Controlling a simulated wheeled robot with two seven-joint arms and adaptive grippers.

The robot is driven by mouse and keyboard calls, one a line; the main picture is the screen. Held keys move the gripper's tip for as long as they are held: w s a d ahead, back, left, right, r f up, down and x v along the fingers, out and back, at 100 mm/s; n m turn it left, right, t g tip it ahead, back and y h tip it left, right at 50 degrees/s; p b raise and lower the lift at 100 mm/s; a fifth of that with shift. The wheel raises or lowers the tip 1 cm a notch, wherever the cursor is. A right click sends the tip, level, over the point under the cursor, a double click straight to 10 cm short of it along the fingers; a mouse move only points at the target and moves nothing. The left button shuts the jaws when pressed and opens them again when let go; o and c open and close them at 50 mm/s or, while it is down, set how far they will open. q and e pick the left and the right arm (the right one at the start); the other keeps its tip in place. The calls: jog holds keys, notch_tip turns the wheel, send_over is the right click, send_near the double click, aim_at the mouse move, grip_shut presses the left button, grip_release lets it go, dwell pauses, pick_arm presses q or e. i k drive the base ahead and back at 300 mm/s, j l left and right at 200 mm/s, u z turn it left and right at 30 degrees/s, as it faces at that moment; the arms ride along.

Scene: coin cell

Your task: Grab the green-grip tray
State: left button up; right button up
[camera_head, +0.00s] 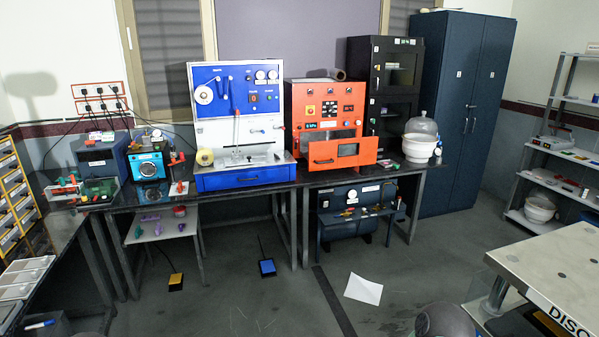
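No tray with a clearly readable green grip stands out at this distance. At the left end of the bench, a small greenish tray-like holder (98,192) sits in front of a dark blue box. Green and red parts (66,183) lie at its left side. They are too small to tell whether one is a grip. Neither of my grippers is in view. A dark rounded part at the bottom edge, right of centre, looks like part of my arm.
A blue-and-white machine (240,180) and an orange machine (328,166) stand on the black bench (290,184). A low stool (160,229) holds purple and green pieces. Pedals (267,267) and a white sheet (363,289) lie on the floor. A grey table (550,262) stands at right.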

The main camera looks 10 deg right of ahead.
aim_at(384, 163)
jog(key=i+j, duration=0.1)
jog(key=i, duration=1.7)
jog(key=i+l+z, duration=0.1)
jog(key=i+z, duration=0.5)
jog(key=z, duration=0.25)
jog(key=i+z, duration=0.4)
jog(key=i+l+z, duration=0.1)
jog(key=i, duration=0.25)
jog(key=i+l+z, duration=0.1)
jog(key=i, duration=0.25)
jog(key=i+l+u, duration=0.5)
jog(key=l, duration=0.3)
jog(key=i+l+u, duration=0.3)
jog(key=l, duration=0.15)
jog(key=j+z, duration=0.25)
jog(key=j, duration=0.4)
jog(key=j+z, duration=0.3)
jog(key=j, duration=0.35)
jog(key=i+l+u, duration=0.1)
jog(key=u, duration=0.85)
jog(key=i+l+u, duration=0.1)
jog(key=l+u, duration=0.25)
jog(key=l, duration=0.35)
jog(key=l+u, duration=0.35)
jog(key=l, duration=0.3)
jog(key=l+u, duration=0.3)
jog(key=l, duration=0.4)
